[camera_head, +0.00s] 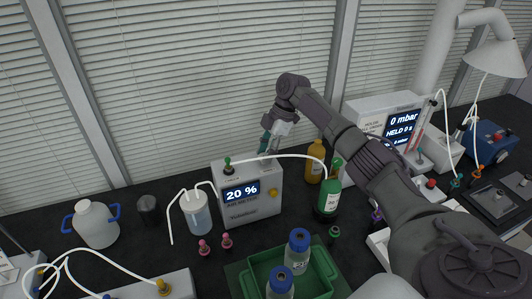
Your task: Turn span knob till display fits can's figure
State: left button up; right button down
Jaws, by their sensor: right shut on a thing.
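The display box (238,208) stands mid-table and reads "20 %" on its screen (241,192). A yellow knob (273,191) sits on its front, right of the screen; I cannot read a span mark. A green can (328,196) with a white label stands right of the box; its figure is too small to read. A white tube links a green fitting (227,163) on the box to the can's top. My right gripper (272,146) is above the box's back right, apart from the yellow knob, shut on a small teal piece (265,143), partly hidden. My left gripper is not in view.
A green tray (250,284) with blue-capped bottles stands in front. A clear bottle with tubes (196,214) and two pink-topped pieces (204,247) are left of it. An amber bottle (314,163) stands behind the can. A pressure unit (400,112) is at the right.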

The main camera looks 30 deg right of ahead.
jog(key=c, duration=0.8)
grip_release()
jog(key=shift+o, duration=0.2)
jog(key=v, duration=1.2)
